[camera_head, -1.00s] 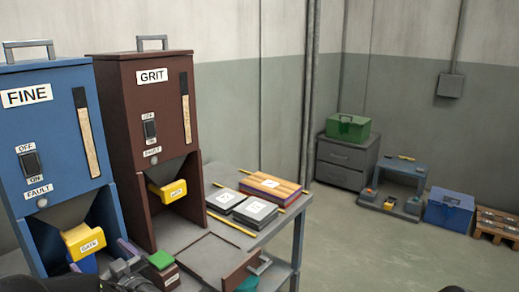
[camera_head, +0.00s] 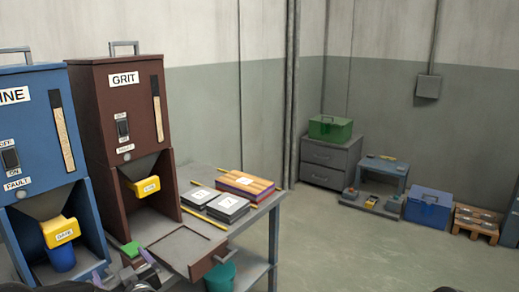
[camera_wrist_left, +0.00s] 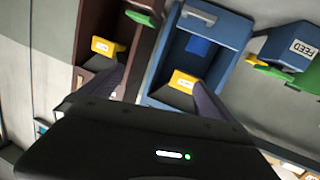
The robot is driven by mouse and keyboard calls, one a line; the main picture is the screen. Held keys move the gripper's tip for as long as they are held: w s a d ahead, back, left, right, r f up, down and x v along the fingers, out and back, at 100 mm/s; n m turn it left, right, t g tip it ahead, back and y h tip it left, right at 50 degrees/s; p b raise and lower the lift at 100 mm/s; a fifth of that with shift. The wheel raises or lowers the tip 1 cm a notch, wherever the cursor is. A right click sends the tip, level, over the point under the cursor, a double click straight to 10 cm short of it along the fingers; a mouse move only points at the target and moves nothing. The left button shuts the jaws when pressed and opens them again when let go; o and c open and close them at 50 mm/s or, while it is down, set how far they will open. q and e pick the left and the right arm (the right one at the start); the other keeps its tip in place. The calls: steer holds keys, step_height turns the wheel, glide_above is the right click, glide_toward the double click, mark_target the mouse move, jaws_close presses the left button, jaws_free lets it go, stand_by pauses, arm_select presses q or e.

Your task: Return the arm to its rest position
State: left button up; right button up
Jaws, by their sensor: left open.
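My left gripper (camera_head: 122,267) is at the bottom left of the head view, in front of the two hoppers. Its fingers are apart with nothing between them. In the left wrist view its two fingers (camera_wrist_left: 160,80) point toward the yellow gates, with a clear gap between them. The blue FINE hopper (camera_head: 35,130) has a yellow gate (camera_head: 61,232) with a blue cup (camera_head: 62,258) under it. The brown GRIT hopper (camera_head: 118,90) stands beside it with its own yellow gate (camera_head: 145,187). My right gripper is not seen.
A grey bench (camera_head: 262,222) carries two dark boxes (camera_head: 213,202) and a wood-topped stack (camera_head: 245,184). A brown panel with a handle (camera_head: 210,260) is at its front, beside a teal container (camera_head: 220,277). A green block (camera_head: 131,249) is near my gripper. Open floor (camera_head: 350,245) lies right.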

arm_select(q)
steer(key=s+d+f+m+g+h, duration=0.2)
steer(key=d+f+m+h, duration=0.6)
steer(key=d+f, duration=1)
steer(key=s+d+f+g+h+p, duration=0.1)
steer(key=s+d+f+g+h, duration=0.1)
steer(key=s+f, duration=0.4)
steer(key=s+d+f+g+h+p, duration=0.1)
steer(key=s+d+f+g+h, duration=0.2)
steer(key=s, duration=1)
steer(key=s+d+f+g+h+p, duration=0.1)
steer(key=s+d+f+g, duration=0.3)
steer(key=s+f, duration=0.5)
steer(key=shift+s+d+g+h, duration=0.2)
steer(key=shift+d+g+h, duration=0.2)
steer(key=shift+d+h, duration=0.3)
steer(key=shift+f, duration=0.1)
